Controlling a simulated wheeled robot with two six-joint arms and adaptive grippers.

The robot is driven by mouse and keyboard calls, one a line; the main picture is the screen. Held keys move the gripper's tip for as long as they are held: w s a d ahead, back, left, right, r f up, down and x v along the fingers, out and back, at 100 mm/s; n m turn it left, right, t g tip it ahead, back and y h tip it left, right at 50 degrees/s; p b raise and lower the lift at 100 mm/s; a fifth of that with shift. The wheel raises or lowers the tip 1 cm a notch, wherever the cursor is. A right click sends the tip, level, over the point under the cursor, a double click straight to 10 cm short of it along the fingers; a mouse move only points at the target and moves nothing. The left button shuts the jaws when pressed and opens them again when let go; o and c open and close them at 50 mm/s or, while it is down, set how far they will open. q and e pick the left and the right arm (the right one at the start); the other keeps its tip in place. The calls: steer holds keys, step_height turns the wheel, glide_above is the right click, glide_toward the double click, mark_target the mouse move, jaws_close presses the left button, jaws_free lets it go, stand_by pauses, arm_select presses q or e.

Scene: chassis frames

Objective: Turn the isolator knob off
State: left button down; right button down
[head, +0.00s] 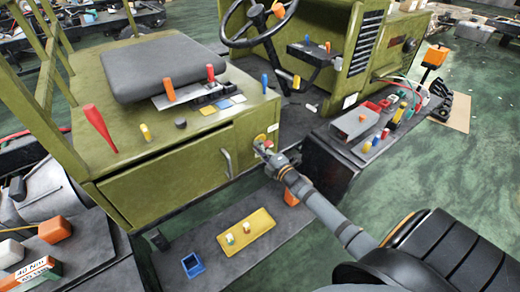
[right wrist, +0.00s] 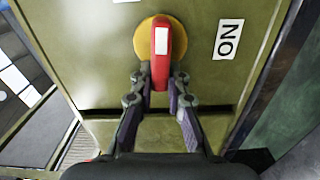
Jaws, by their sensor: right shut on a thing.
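The isolator knob is a red handle (right wrist: 161,48) with a white mark on a round yellow plate (right wrist: 142,38), set on the green chassis panel. In the right wrist view the handle stands lengthwise up the picture, with its white mark at the upper end. An "ON" label (right wrist: 229,39) is to the right of the plate. No "OFF" label shows. My right gripper (right wrist: 161,82) is shut on the near end of the red handle. In the head view the yellow plate (head: 260,139) shows just beyond my right gripper (head: 265,148), and the handle is largely hidden. My left gripper is not in view.
The green chassis carries a grey seat (head: 165,65), a steering wheel (head: 258,20) and several coloured levers, including a red one (head: 100,125). A grey step below holds a yellow tray (head: 246,232) and a blue box (head: 192,265). Open green floor (head: 400,185) lies to the right.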

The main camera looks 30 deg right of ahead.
steer(key=shift+f+n, duration=0.2)
steer(key=shift+n, duration=0.3)
steer(key=c, duration=1.3)
jaws_free()
steer(key=shift+s, duration=0.1)
steer(key=s, duration=0.8)
steer(key=s+d, duration=0.1)
steer(key=s, duration=0.2)
steer(key=shift+s, duration=0.4)
